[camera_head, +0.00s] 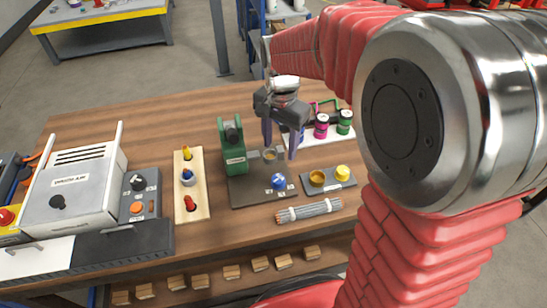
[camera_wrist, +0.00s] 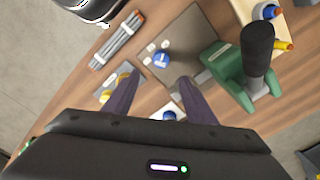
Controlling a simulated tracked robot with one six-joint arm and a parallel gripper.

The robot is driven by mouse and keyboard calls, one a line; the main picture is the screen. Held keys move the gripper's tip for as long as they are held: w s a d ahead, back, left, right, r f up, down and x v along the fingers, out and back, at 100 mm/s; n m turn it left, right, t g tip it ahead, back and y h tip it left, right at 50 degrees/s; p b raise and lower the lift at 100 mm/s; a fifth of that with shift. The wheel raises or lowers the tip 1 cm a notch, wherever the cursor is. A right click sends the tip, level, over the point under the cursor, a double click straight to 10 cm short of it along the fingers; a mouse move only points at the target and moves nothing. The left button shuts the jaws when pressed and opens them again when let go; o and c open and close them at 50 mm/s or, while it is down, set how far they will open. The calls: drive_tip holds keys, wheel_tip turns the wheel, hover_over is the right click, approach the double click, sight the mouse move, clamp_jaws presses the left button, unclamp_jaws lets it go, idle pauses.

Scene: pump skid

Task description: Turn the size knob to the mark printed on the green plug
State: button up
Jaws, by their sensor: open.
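The size knob looks to be the blue knob (camera_head: 279,181) on a dark grey plate (camera_head: 245,195), with small white labels beside it. It also shows in the wrist view (camera_wrist: 162,60). A green plug with a white band (camera_head: 344,122) stands on a white tray at the back right; its print is too small to read. My gripper (camera_head: 280,151) is open and empty, pointing down above the back of the plate, behind the knob and apart from it. In the wrist view the two fingers (camera_wrist: 158,80) spread below the knob.
A green press-like fixture (camera_head: 234,150) stands on the plate's left. A pink plug (camera_head: 321,126) is beside the green one. A grey block with yellow caps (camera_head: 328,180) and a rod bundle (camera_head: 309,210) lie right and in front. A wooden rack (camera_head: 190,185) is at left.

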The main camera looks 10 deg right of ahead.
sight(279, 178)
drive_tip(key=shift+w+f+m, duration=0.3)
drive_tip(key=shift+w+f, duration=0.05)
drive_tip(key=shift+f, duration=0.1)
drive_tip(key=shift+f, duration=0.15)
wheel_tip(279, 178, down, 14)
drive_tip(key=shift+r, duration=0.25)
idle(0.4)
drive_tip(key=shift+c, duration=0.2)
drive_tip(key=c, duration=0.9)
drive_tip(key=shift+d, duration=0.25)
drive_tip(key=shift+c, duration=0.5)
drive_tip(key=shift+a, duration=0.2)
